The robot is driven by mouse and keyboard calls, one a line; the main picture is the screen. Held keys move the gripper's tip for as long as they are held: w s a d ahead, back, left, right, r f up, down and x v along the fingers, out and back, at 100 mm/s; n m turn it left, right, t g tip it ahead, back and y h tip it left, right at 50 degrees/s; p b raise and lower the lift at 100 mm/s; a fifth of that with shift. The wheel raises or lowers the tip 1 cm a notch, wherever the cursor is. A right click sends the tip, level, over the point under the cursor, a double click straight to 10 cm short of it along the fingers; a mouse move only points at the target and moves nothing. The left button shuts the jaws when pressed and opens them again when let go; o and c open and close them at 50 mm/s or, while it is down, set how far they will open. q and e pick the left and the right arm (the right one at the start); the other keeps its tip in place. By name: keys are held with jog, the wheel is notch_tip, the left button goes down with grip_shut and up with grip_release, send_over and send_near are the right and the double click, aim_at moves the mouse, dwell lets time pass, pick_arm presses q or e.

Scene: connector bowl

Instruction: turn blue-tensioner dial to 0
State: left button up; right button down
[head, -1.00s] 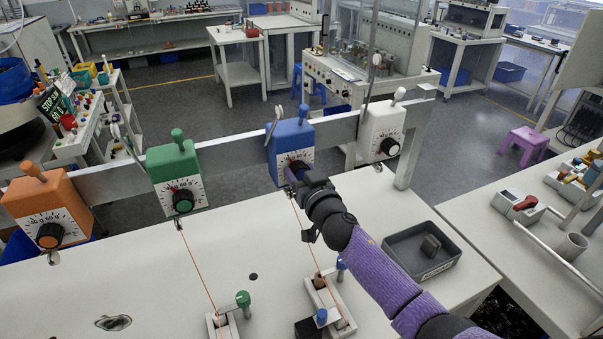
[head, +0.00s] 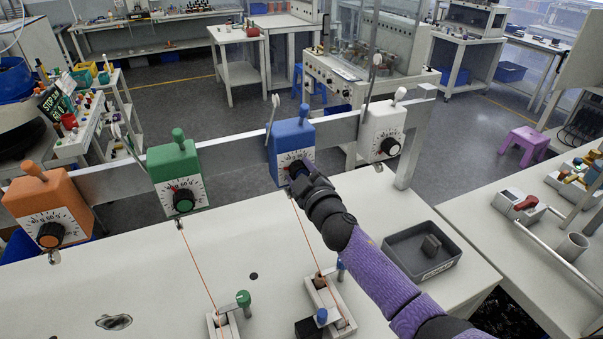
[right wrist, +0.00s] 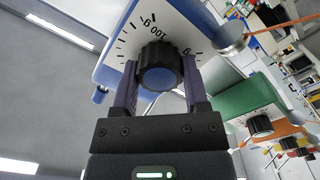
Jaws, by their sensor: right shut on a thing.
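The blue tensioner (head: 291,136) is mounted on the metal rail, with a white scale plate on its front. Its black dial (right wrist: 158,66) has a blue-grey cap and sits between the two fingers of my right gripper (right wrist: 160,85), which is shut on it. In the right wrist view the scale appears tilted and shows 100 near the dial; the pointer and exact reading are hidden. In the head view my right gripper (head: 298,176) covers most of the dial. My left gripper is not in view.
Orange (head: 47,208), green (head: 178,172) and white (head: 382,130) tensioners share the rail (head: 232,149). An orange thread runs down from the blue one to a bench fixture (head: 330,302). A dark tray (head: 422,255) lies right of my arm.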

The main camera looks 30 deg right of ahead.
jog(key=n, duration=1.1)
jog(key=shift+f, duration=0.15)
dwell(0.4)
jog(key=shift+c, duration=0.5)
grip_release()
jog(key=shift+s, duration=0.1)
jog(key=s, duration=0.9)
jog(key=shift+s+a+p, duration=0.3)
jog(key=shift+s, duration=0.1)
